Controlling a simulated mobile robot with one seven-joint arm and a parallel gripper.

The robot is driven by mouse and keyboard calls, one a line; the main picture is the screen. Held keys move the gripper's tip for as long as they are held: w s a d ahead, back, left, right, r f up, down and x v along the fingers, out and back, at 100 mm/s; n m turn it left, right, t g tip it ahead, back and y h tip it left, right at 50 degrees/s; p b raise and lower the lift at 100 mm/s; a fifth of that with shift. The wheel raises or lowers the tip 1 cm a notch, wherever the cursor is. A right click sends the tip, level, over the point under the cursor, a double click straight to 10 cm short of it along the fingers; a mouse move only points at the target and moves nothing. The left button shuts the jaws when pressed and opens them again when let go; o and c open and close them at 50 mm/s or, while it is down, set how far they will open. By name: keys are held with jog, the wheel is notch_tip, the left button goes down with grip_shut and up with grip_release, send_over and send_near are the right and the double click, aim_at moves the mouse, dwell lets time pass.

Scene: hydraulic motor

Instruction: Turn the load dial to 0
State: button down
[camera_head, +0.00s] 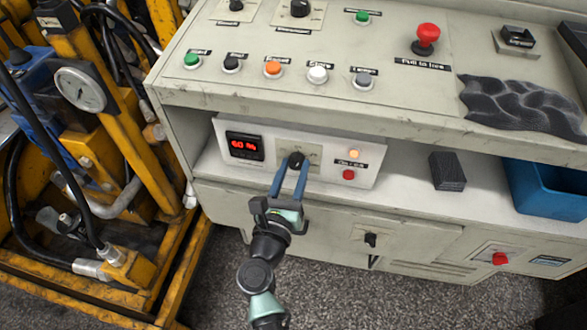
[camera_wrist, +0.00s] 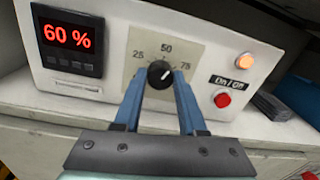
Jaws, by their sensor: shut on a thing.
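The load dial (camera_wrist: 161,75) is a black round knob on a beige plate marked 25, 50 and 75, on a white panel (camera_wrist: 205,28). Its white pointer line points up and right, between 50 and 75. It also shows in the head view (camera_head: 296,160). The red display (camera_wrist: 68,37) reads 60 %. My gripper (camera_wrist: 160,88) has its two blue fingers at the left and right sides of the dial and is shut on it. In the head view my gripper (camera_head: 294,165) reaches the dial from below. The dial's lower part is partly hidden by the fingers.
A lit orange lamp (camera_wrist: 245,61) and a red button (camera_wrist: 222,99) sit right of the dial. The console top (camera_head: 400,85) with several buttons overhangs the panel. A dark block (camera_head: 447,171) and a blue bin (camera_head: 548,188) stand on the shelf to the right.

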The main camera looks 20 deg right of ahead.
jog(key=n+p, duration=0.2)
jog(key=n, duration=0.2)
jog(key=shift+r, duration=0.1)
jog(key=n+p, duration=0.1)
jog(key=n, duration=0.2)
jog(key=shift+n, duration=0.3)
jog(key=n+p, duration=0.2)
jog(key=n, duration=0.1)
jog(key=shift+n, duration=0.4)
jog(key=n+p, duration=0.1)
jog(key=n, duration=0.2)
jog(key=shift+n+t, duration=0.4)
jog(key=n+p, duration=0.1)
jog(key=n, duration=0.2)
jog(key=shift+n+p, duration=0.35)
jog(key=shift+n, duration=0.05)
jog(key=n+p, duration=0.1)
jog(key=n, duration=0.2)
jog(key=shift+n+y, duration=0.3)
jog(key=shift+n, duration=0.1)
jog(key=n+p, duration=0.1)
jog(key=n, duration=0.1)
jog(key=n+p, duration=0.1)
jog(key=n, duration=0.1)
jog(key=n+p, duration=0.1)
jog(key=n, duration=0.2)
jog(key=shift+s+f, duration=0.1)
jog(key=shift+f, duration=0.15)
